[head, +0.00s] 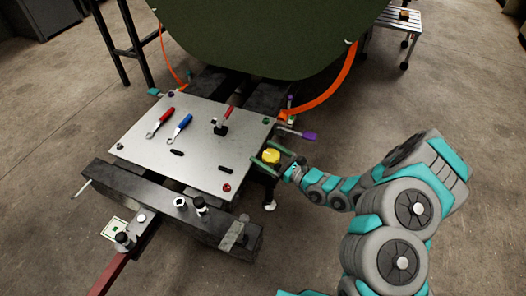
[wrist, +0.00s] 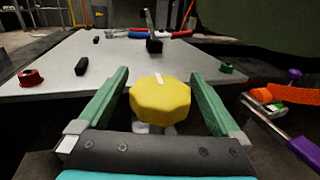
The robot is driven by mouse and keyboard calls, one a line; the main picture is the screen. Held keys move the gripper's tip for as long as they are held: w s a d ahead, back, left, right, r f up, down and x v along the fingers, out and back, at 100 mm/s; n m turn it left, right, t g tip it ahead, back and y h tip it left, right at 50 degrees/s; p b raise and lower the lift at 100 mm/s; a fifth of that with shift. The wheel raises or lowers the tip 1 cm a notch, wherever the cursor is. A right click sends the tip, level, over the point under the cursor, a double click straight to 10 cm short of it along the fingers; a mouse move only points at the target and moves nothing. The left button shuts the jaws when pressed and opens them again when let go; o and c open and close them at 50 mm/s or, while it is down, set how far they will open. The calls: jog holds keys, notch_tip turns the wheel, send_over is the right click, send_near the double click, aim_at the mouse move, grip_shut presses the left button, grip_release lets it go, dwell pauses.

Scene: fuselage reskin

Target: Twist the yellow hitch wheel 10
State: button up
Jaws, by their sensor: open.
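The yellow hitch wheel (head: 271,156) is at the right edge of the grey metal plate, below its top level. In the wrist view the yellow wheel (wrist: 160,101) is a faceted knob with a small white mark on its top. My gripper (head: 273,162) is open, with its two green fingers on either side of the wheel. In the wrist view my gripper (wrist: 158,100) shows a gap between each finger and the wheel. The wheel's underside and stem are mostly hidden behind the gripper's palm.
The grey plate (head: 195,165) bears a red-handled wrench (head: 160,121), a blue-handled wrench (head: 180,127), a red-handled clamp (head: 222,122) and a red knob (head: 227,188). A purple-ended lever (head: 308,136) and an orange strap (head: 325,99) lie just beyond the wheel.

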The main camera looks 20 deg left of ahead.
jog(key=shift+w+a, duration=0.25)
jog(key=shift+a, duration=0.45)
jog(key=c, duration=1.4)
